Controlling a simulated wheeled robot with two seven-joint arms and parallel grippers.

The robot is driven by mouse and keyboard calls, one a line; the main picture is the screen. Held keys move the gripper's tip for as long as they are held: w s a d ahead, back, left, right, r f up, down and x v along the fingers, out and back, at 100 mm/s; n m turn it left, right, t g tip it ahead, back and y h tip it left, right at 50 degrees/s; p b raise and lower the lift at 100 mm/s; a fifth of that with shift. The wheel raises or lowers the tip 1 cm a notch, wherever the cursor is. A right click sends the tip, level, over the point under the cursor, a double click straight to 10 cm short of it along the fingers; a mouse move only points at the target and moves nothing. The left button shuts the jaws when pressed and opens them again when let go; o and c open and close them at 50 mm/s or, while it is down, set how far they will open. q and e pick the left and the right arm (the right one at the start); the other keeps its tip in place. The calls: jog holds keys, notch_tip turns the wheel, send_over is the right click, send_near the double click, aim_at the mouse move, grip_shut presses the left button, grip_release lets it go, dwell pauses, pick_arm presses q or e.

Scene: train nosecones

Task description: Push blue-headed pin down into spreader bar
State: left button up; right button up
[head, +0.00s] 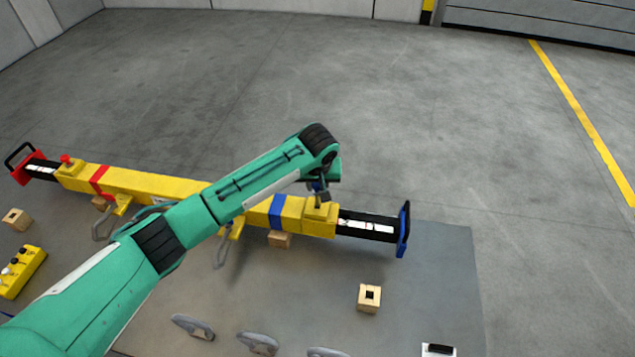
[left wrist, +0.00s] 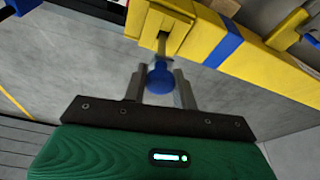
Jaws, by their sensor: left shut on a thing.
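My left gripper (head: 319,190) is over the yellow collar (head: 320,212) at the bar's right end. In the left wrist view the gripper is shut on the round blue head of the pin (left wrist: 160,78). A short length of grey shaft shows between the head and the collar (left wrist: 165,25). The shaft's tip is hidden, so its depth in the collar cannot be told. My right gripper is out of view.
A red-headed pin (head: 66,159) stands at the bar's left end. A wooden block with a square hole (head: 369,298) and several grey shackles (head: 193,327) lie in front. A yellow control box (head: 20,271) is at left. The blue end handle (head: 404,229) stands up at right.

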aim_at(317, 195)
pick_arm(q)
jog(key=shift+f+b, duration=0.3)
jog(key=shift+f, duration=0.7)
jog(key=shift+f+b, duration=0.3)
jog(key=shift+f, duration=0.75)
jog(key=shift+f+b, duration=0.35)
jog(key=shift+f, duration=0.65)
jog(key=o, duration=1.1)
jog(key=shift+o, duration=0.2)
jog(key=shift+s+r, duration=0.15)
jog(key=shift+r, duration=0.45)
jog(key=b+v, duration=0.3)
jog(key=v, duration=0.9)
jog(key=shift+r+b, duration=0.3)
jog(key=shift+b, duration=0.1)
